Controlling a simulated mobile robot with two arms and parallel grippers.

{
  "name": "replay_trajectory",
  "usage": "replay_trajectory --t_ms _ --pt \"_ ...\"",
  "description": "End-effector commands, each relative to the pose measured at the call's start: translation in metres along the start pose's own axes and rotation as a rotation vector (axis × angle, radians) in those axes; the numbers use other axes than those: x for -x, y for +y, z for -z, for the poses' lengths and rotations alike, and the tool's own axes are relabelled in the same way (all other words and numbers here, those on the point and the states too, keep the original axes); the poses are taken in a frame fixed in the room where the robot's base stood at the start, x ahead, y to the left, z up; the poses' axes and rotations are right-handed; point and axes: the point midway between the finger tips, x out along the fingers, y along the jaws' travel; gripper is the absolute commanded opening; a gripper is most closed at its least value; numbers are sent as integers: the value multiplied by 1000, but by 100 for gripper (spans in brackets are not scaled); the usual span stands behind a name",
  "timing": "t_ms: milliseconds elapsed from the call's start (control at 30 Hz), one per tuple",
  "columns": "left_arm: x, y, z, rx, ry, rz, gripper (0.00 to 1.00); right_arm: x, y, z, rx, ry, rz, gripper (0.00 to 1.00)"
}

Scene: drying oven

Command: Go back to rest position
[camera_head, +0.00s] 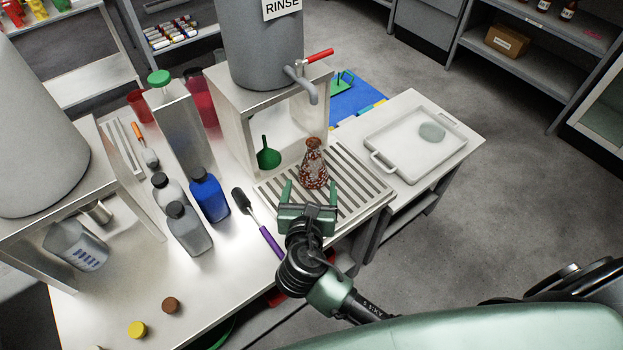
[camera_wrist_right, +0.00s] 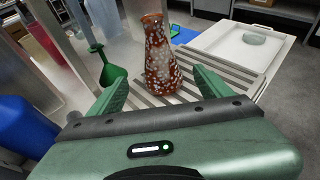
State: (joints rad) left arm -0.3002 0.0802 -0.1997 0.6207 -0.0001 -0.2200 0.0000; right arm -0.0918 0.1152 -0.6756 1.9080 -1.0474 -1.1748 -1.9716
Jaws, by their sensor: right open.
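My right gripper (camera_head: 309,190) is over the near part of the slatted drain grate in the head view. Its green fingers also show in the right wrist view (camera_wrist_right: 160,92), spread apart and empty. A brown, white-speckled flask (camera_head: 313,165) stands upright on the grate just beyond the fingertips; it also shows in the right wrist view (camera_wrist_right: 161,58). The fingers look apart from it. My left gripper is not in either view.
The grey rinse tank (camera_head: 255,45) with a red-handled tap stands behind the grate (camera_head: 350,205). A green funnel (camera_head: 268,157), a blue bottle (camera_head: 209,195) and a purple-handled brush (camera_head: 270,242) are left of my gripper. A white tray (camera_head: 400,170) is at right. Open floor lies beyond.

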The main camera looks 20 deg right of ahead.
Motion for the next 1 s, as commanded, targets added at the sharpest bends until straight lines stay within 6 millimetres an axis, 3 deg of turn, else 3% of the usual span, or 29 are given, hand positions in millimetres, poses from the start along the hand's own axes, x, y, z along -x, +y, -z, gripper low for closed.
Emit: replay_trajectory --t_ms 667,767,867,1000 --pt "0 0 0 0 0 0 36 4 -4 3 -37 16 7 80" --pt "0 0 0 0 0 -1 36 6 -19 15 -201 82 36 80" --pt "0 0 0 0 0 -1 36 13 -44 36 -509 192 106 80" --pt "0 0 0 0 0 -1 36 35 -83 70 -1045 353 284 80"
